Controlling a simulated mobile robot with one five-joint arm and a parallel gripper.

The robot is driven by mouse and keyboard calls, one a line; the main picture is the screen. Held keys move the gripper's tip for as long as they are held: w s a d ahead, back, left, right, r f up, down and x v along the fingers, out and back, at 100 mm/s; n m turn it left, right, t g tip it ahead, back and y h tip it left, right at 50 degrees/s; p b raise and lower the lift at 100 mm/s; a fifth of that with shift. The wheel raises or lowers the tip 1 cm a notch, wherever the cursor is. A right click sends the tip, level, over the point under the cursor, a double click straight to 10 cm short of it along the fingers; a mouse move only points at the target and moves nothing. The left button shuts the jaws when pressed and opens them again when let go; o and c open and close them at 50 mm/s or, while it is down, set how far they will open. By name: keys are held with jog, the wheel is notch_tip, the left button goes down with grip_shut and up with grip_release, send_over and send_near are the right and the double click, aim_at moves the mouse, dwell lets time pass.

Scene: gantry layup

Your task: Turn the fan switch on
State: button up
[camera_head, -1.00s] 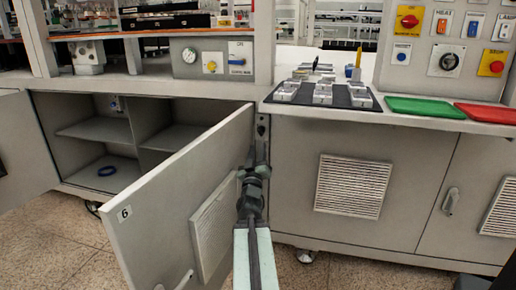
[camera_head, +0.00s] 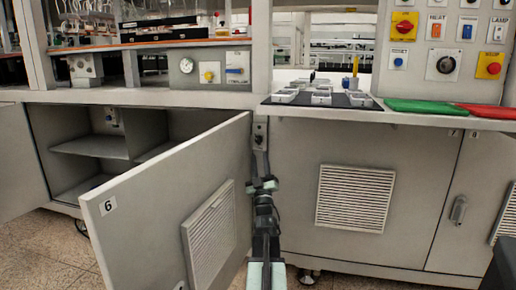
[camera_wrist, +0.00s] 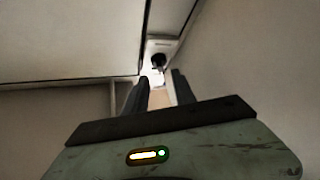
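In the head view the control panel stands at the upper right. A small blue rocker switch (camera_head: 467,30) sits between an orange switch labelled HEAT (camera_head: 436,31) and a white switch labelled LAMP (camera_head: 496,33). The label above the blue switch is too small to read surely, and its setting cannot be told. My gripper (camera_head: 262,184) is low, in front of the cabinet beside the open door, well below and left of the panel. In the wrist view my gripper (camera_wrist: 160,92) shows two dark fingers apart, with nothing between them.
An open cabinet door marked 6 (camera_head: 165,205) stands just left of my arm. The counter above carries a dark mat (camera_head: 365,101) with small trays, a green tray (camera_head: 425,106) and a red tray (camera_head: 490,110). The panel also has red-yellow knobs and a black dial (camera_head: 445,65).

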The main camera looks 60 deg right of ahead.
aim_at(258, 144)
jog(key=p+x, duration=0.3)
jog(key=x, duration=0.3)
jog(key=shift+w+d+r+p, duration=0.15)
jog(key=shift+r+p, duration=0.1)
jog(key=shift+p, duration=0.1)
jog(key=shift+f, duration=0.1)
grip_shut()
jog(key=m+g+h+b, duration=0.1)
jog(key=m+g+h, duration=0.1)
jog(key=m, duration=0.1)
jog(key=shift+w, duration=0.1)
grip_release()
